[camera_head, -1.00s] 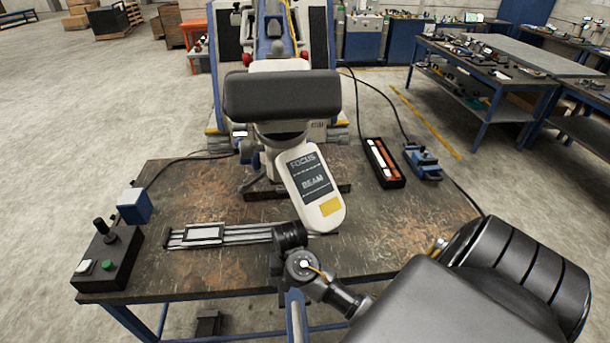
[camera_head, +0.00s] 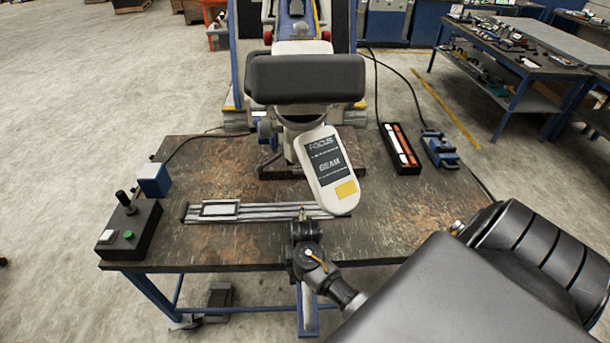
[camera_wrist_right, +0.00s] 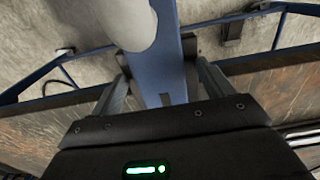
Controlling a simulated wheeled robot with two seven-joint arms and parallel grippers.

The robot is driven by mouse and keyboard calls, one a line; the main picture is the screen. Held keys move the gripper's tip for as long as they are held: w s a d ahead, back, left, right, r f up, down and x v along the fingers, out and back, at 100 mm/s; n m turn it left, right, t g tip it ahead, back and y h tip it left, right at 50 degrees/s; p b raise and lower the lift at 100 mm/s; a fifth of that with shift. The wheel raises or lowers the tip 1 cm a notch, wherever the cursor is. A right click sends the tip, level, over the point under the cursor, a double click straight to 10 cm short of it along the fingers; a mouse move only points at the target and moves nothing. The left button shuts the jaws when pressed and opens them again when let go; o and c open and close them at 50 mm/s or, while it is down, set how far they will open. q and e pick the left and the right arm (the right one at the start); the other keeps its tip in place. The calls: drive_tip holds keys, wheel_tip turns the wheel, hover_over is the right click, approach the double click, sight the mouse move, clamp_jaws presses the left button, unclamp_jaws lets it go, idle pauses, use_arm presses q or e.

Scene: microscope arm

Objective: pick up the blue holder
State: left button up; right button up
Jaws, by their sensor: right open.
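Two blue things stand on the table, and I cannot tell which is the holder. A blue clamp-like piece (camera_head: 440,150) lies at the far right. A small blue block (camera_head: 153,180) stands at the left, behind the control box. My right gripper (camera_head: 303,214) is over the middle front of the table, near the rail's right part, away from both. My left gripper is out of view.
A metal rail (camera_head: 265,211) with a framed plate lies along the table's front. The microscope's pale arm (camera_head: 330,165) hangs over the middle. A black tray (camera_head: 398,150) with white and orange sticks lies beside the clamp-like piece. A control box (camera_head: 130,228) stands front left.

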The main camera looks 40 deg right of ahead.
drive_tip(key=c, duration=1.6)
drive_tip(key=shift+c, duration=0.2)
drive_tip(key=shift+w+d+r, duration=0.1)
